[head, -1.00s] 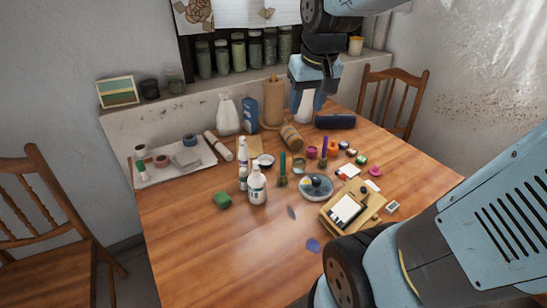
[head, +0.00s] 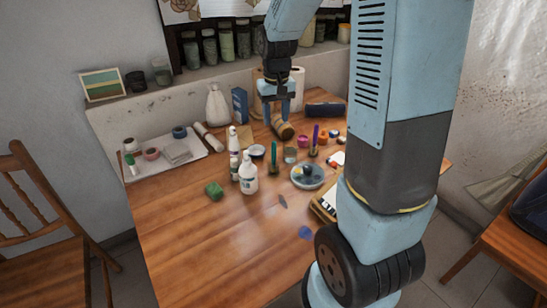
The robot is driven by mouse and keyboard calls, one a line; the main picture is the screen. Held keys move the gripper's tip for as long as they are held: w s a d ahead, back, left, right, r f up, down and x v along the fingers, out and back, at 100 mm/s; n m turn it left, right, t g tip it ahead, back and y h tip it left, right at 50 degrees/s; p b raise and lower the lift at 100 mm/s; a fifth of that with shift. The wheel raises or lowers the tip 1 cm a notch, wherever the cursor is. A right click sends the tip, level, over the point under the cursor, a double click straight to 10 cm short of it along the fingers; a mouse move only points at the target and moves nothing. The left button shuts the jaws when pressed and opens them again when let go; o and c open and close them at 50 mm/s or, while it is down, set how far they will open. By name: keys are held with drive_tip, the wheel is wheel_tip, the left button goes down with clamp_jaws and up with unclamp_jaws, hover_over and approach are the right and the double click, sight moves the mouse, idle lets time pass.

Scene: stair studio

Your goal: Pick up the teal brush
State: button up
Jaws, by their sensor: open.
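The teal brush (head: 273,157) stands upright on the wooden table, its foot in a small dark holder or stand. It is just right of the white bottles and left of a small grey-green pot. My gripper (head: 278,112) hangs pointing down over the back of the table, with its two blue fingers apart and nothing seen between them. In the picture it is above and behind the brush, apart from it. It overlaps the area of a brown roll (head: 283,128) behind; I cannot tell how far apart they are.
White bottles (head: 248,179) stand close left of the brush. A purple brush (head: 315,138) stands upright to its right, near a round grey dish (head: 306,177). The table's front left is mostly clear. My arm hides the right side.

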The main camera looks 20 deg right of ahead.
sight(275, 142)
drive_tip(key=shift+w+f, duration=0.25)
drive_tip(key=shift+f, duration=0.3)
wheel_tip(275, 142, down, 8)
drive_tip(key=shift+f, duration=0.25)
drive_tip(key=shift+w+a+f, duration=0.1)
drive_tip(key=shift+a+f, duration=0.05)
drive_tip(key=shift+f, duration=2.5)
clamp_jaws()
